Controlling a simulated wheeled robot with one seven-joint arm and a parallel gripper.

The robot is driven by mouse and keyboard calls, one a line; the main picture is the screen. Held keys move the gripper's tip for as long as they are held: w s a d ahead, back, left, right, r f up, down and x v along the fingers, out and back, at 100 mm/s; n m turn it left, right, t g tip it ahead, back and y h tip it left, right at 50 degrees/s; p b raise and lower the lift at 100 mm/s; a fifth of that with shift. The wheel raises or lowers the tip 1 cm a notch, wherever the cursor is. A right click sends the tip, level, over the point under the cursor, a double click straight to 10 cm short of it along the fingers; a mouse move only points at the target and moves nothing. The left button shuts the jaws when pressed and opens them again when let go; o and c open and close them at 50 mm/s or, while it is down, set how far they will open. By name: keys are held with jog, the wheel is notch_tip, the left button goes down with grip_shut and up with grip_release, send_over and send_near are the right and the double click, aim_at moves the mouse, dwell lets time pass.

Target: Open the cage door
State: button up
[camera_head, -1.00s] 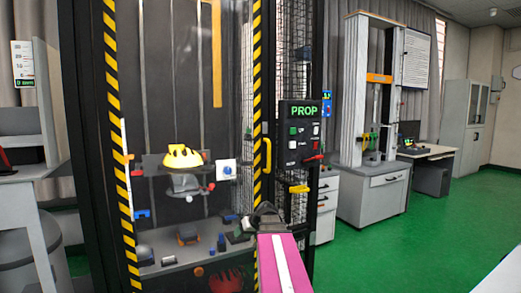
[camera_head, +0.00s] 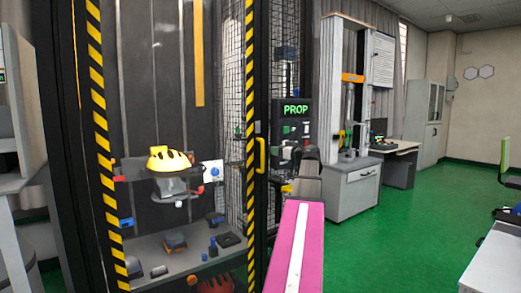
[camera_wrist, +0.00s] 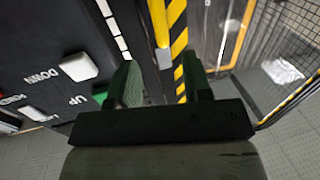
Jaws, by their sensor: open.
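The cage door (camera_head: 170,110) is a tall clear panel with black-and-yellow striped edges, and it looks shut. Its upright yellow handle (camera_head: 261,155) sits just right of the right striped edge. My gripper (camera_head: 303,158) is to the right of the handle in the head view, in front of the control panel. In the wrist view my gripper (camera_wrist: 160,82) is open and empty. A yellow bar with a grey end, which looks like the handle (camera_wrist: 157,22), lies beyond the gap between the fingers. I see no contact with it.
A yellow helmet (camera_head: 170,159) is inside the cage. Green floor (camera_head: 410,195) is open to the right.

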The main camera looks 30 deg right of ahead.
jog(key=x, duration=1)
jog(key=shift+f, duration=0.1)
grip_shut()
